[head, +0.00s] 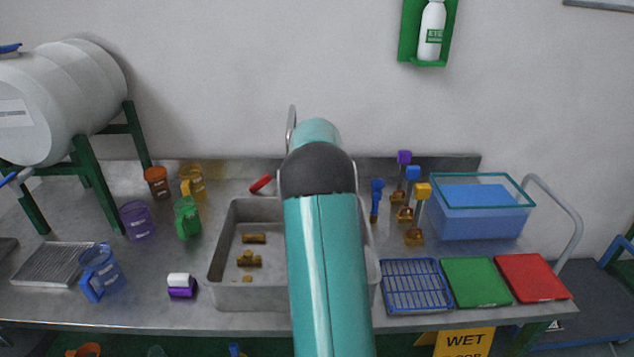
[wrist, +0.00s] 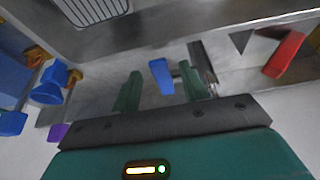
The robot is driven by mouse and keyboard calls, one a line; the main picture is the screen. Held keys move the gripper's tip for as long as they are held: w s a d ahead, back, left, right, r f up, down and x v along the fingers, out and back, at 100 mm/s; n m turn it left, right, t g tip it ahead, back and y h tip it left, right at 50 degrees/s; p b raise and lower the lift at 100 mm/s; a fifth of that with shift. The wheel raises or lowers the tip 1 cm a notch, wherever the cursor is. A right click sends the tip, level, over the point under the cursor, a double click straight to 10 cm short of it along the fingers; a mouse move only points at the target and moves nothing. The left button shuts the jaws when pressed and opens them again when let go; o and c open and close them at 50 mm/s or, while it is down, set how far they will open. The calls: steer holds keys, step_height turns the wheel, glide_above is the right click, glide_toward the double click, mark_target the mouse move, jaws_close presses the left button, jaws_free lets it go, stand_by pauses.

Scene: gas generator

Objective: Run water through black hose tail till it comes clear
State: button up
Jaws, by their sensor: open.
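My gripper (wrist: 161,88) is open in the wrist view, its two dark green fingers on either side of a blue lever (wrist: 161,76). I see no grip on the lever. A metal stem (wrist: 204,62) stands by the right finger. A red lever (wrist: 285,54) is further right; it also shows in the head view (head: 261,183), left of my arm. The grey sink (head: 222,245) holds small brass fittings (head: 249,259). My arm hides the sink's right part, the blue lever and my gripper in the head view. I cannot make out a black hose tail.
Right of the sink stand a blue-topped piece (head: 376,200), brass pieces with coloured knobs (head: 414,205), a blue rack (head: 415,285) and a blue tub (head: 480,212). Jugs (head: 138,220) and a white drum (head: 70,95) are left. A wall closes the back.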

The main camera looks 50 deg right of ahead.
steer(key=v, duration=1.3)
steer(key=shift+s, duration=0.15)
